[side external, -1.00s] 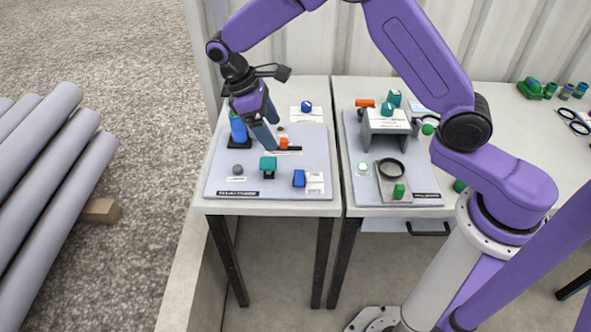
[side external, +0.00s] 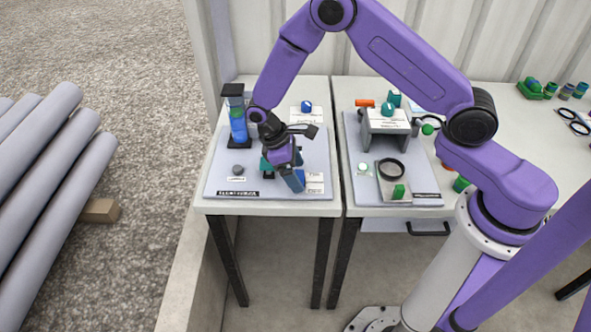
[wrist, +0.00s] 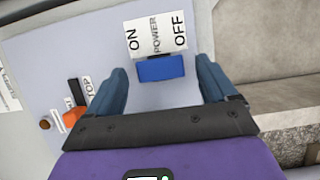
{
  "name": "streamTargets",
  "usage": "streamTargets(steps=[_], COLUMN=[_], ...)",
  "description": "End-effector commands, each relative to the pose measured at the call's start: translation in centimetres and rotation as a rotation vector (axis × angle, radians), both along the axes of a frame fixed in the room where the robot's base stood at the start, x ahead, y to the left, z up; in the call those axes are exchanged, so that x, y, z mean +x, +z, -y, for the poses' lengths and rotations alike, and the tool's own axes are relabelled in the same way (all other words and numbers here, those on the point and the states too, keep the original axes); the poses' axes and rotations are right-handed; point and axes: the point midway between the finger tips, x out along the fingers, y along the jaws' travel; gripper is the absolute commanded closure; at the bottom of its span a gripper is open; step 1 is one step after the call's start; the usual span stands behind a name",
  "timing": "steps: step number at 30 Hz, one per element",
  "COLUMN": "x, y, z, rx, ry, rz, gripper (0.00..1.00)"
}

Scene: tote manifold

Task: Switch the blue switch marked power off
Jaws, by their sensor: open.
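The blue switch (wrist: 160,68) sits on the grey panel beside a white label (wrist: 155,33) reading ON, POWER and OFF. In the wrist view ON is at the left of the label and OFF at the right. My gripper (wrist: 163,84) is open, with one finger on each side of the blue switch and a gap to both. In the side view my gripper (side external: 295,183) is low over the front right of the panel and partly hides the blue switch (side external: 301,176). I cannot tell which way the switch is tilted.
An orange control (wrist: 72,118) by a STOP label is left of my fingers in the wrist view. A blue bottle-like cylinder (side external: 238,125) stands at the panel's back left. A grey knob (side external: 238,169) is at its front left. A second panel (side external: 424,174) lies to the right.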

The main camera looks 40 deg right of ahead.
Motion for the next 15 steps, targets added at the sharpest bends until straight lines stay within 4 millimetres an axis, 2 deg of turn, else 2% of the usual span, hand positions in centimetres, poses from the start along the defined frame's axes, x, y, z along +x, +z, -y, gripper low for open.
streamTargets(steps=[8,13,15], x=[-0.03,-0.04,-0.03], y=[-0.11,-0.10,-0.09], z=[0.03,0.04,0.03], rx=[0.000,0.000,0.000], ry=[0.000,0.000,0.000], rz=[0.000,0.000,0.000], gripper=[0.15,0.70,0.71])
